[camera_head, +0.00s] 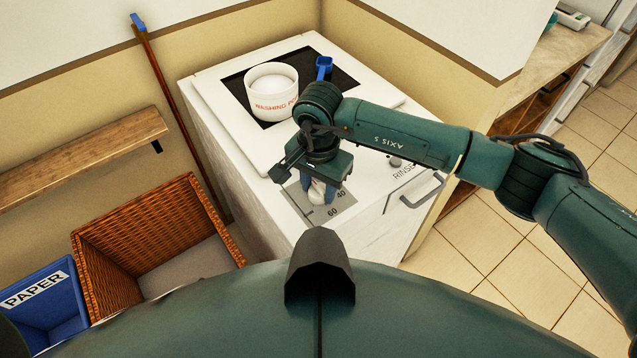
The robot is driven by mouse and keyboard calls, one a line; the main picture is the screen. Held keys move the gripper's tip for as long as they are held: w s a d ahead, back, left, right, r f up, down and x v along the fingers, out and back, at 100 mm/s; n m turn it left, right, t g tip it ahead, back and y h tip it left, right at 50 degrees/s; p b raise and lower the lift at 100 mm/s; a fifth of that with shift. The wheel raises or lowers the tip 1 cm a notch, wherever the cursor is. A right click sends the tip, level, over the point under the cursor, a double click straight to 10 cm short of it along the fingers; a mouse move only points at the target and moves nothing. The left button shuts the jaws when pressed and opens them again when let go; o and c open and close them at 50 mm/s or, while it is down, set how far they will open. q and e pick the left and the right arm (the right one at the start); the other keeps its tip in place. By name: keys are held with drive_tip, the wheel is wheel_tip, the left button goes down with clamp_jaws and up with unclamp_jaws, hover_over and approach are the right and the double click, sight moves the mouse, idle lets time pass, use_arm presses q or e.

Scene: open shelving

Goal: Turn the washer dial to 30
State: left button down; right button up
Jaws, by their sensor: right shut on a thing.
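The white washer (206,134) stands against the wall in the middle of the view. Its dial (317,195) is a pale knob on a grey panel (335,207) near the front of the top. My right gripper (318,188) points down over the panel, shut on the dial with a fingertip on each side. I cannot tell which number the dial points to. My left gripper is out of view.
A white washing powder tub (272,105) and a blue scoop (323,68) stand on the washer's dark top. A wicker basket (100,238) and a blue PAPER bin (62,283) are at the left. A wooden shelf (80,160) is on the wall. Tiled floor (500,260) is free at right.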

drive_tip(key=shift+c, duration=1.2)
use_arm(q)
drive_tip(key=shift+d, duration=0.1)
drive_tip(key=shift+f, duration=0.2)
